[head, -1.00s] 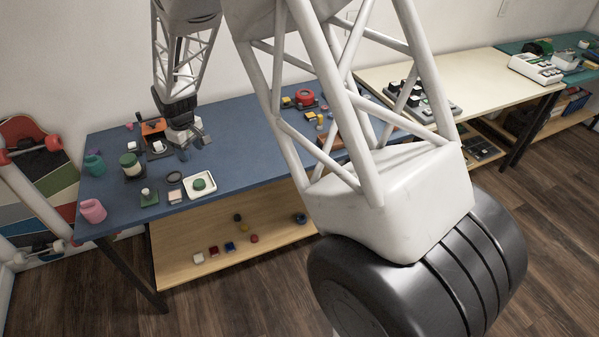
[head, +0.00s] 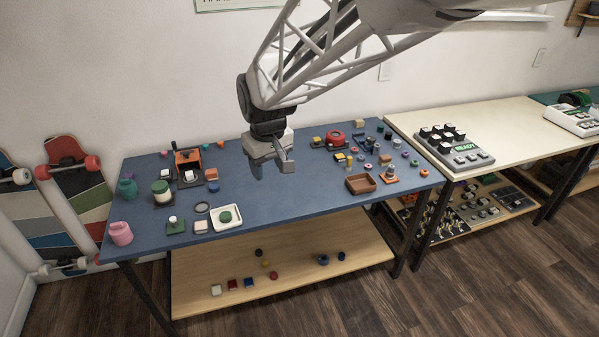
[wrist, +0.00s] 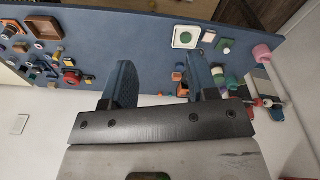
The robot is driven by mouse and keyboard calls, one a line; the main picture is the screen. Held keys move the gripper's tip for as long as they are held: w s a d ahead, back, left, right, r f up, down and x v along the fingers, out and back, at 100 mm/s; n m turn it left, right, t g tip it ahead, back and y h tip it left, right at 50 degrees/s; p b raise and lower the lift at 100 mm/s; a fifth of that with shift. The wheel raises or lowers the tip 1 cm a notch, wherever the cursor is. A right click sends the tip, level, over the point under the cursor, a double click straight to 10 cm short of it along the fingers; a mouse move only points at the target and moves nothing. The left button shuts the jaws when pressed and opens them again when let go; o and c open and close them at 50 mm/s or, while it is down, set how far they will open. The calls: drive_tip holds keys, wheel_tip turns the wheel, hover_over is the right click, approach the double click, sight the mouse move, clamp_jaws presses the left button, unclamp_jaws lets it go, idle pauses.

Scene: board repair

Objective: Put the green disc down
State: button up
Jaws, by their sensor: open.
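The green disc (head: 225,216) lies in the white square tray (head: 240,224) near the front edge of the blue table. In the wrist view the green disc (wrist: 186,38) also shows inside the white tray (wrist: 195,44). My gripper (head: 271,172) is above the middle of the blue table, up and to the right of the tray. Its two blue fingers are spread apart, with nothing between them in the wrist view (wrist: 160,84).
Left of the tray are a ring (head: 202,208), a green block with a white knob (head: 176,226), a pink cup (head: 121,233) and a teal jar (head: 127,188). A brown tray (head: 361,184) and several small parts are at the right. The table's middle is fairly clear.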

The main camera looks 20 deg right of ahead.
drive_tip(key=s+d+r+m, duration=0.1)
drive_tip(key=s+d+m, duration=0.1)
drive_tip(key=s, duration=0.9)
drive_tip(key=s+d+r+m+t, duration=0.1)
drive_tip(key=s+d, duration=0.3)
drive_tip(key=s, duration=0.8)
drive_tip(key=shift+s+r+m, duration=0.15)
drive_tip(key=shift+r+m, duration=0.25)
drive_tip(key=shift+r, duration=0.2)
drive_tip(key=shift+d, duration=0.1)
